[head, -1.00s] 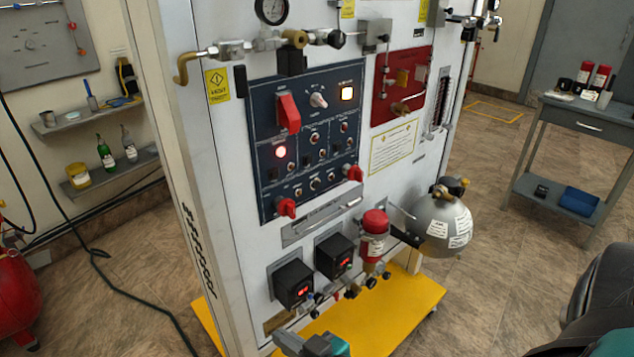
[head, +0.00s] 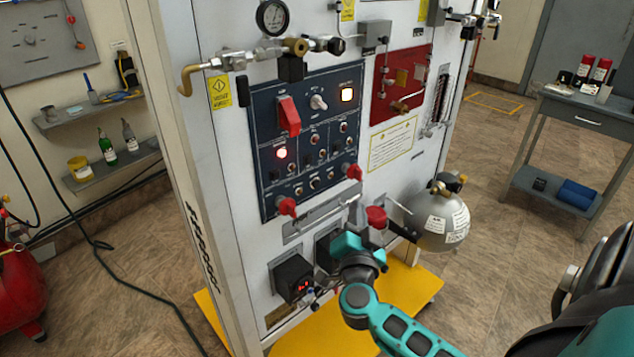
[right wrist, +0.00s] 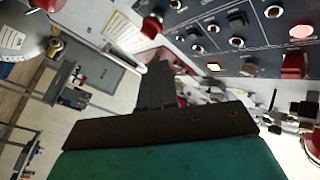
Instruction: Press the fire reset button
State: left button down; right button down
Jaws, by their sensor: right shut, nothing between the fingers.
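The dark blue control panel (head: 262,120) is upright on the white cabinet, with switches and knobs. It has a lit red button (head: 281,153) at mid left and a lit pale-yellow button (head: 347,94) at upper right. Labels are too small to read, so I cannot tell which is the fire reset button. My right gripper (head: 356,208) is shut and empty, below the panel's lower right corner and apart from the buttons. In the right wrist view its closed fingers (right wrist: 159,75) point towards the cabinet; the lit red button (right wrist: 301,31) shows at upper right. My left gripper is not in view.
Red knobs (head: 287,207) stick out along the panel's lower edge. Brass piping with a gauge (head: 272,16) runs above. A black box (head: 292,279), a red-capped fitting (head: 376,217) and a grey sphere (head: 440,222) stand out from the cabinet near my right arm.

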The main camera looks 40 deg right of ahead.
aim_at(316, 183)
jog(key=shift+w, duration=0.1)
jog(key=w+b, duration=0.3)
jog(key=w, duration=0.5)
jog(key=shift+w+a, duration=0.35)
jog(key=shift+a, duration=0.05)
dwell(0.5)
dwell(1.4)
jog(key=shift+w, duration=0.15)
jog(key=shift+w+p, duration=0.25)
jog(key=shift+p, duration=0.05)
jog(key=shift+w+r, duration=0.1)
jog(key=shift+w, duration=0.15)
dwell(0.5)
